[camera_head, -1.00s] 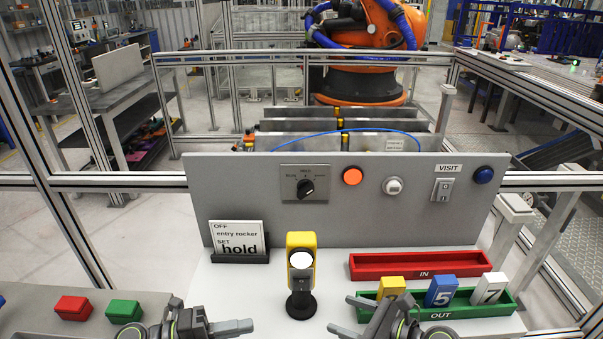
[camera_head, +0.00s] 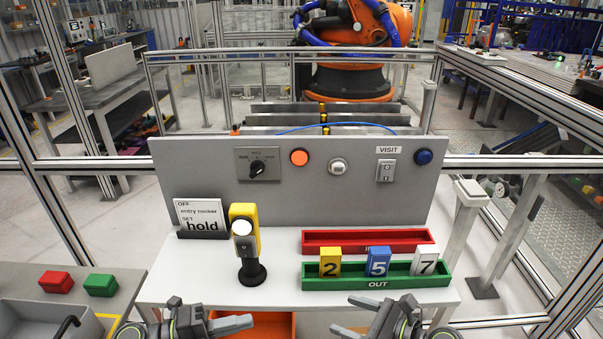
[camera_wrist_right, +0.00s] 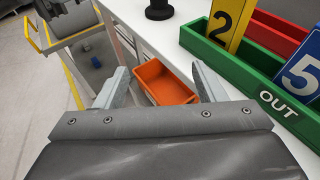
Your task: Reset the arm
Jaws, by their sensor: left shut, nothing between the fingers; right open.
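My left gripper (camera_head: 250,321) is shut and empty in front of the table's front edge. My right gripper (camera_head: 342,313) is open and empty, also near that edge; its spread fingers show in the right wrist view (camera_wrist_right: 160,70). The orange robot arm (camera_head: 352,22) stands behind the panel, its top cut off by the frame. The grey panel (camera_head: 215,166) carries a black rotary selector (camera_head: 258,169), an orange button (camera_head: 299,157), a white button (camera_head: 337,166), a rocker switch (camera_head: 385,171) under VISIT and a blue button (camera_head: 424,157).
A yellow device (camera_head: 245,240) stands on the white table, beside a "hold" card (camera_head: 201,217). The green OUT tray (camera_head: 345,284) holds tags 2, 5 and 7; the red IN tray (camera_head: 365,237) is behind. An orange bin (camera_wrist_right: 163,82) sits below the table edge. Red and green blocks lie left.

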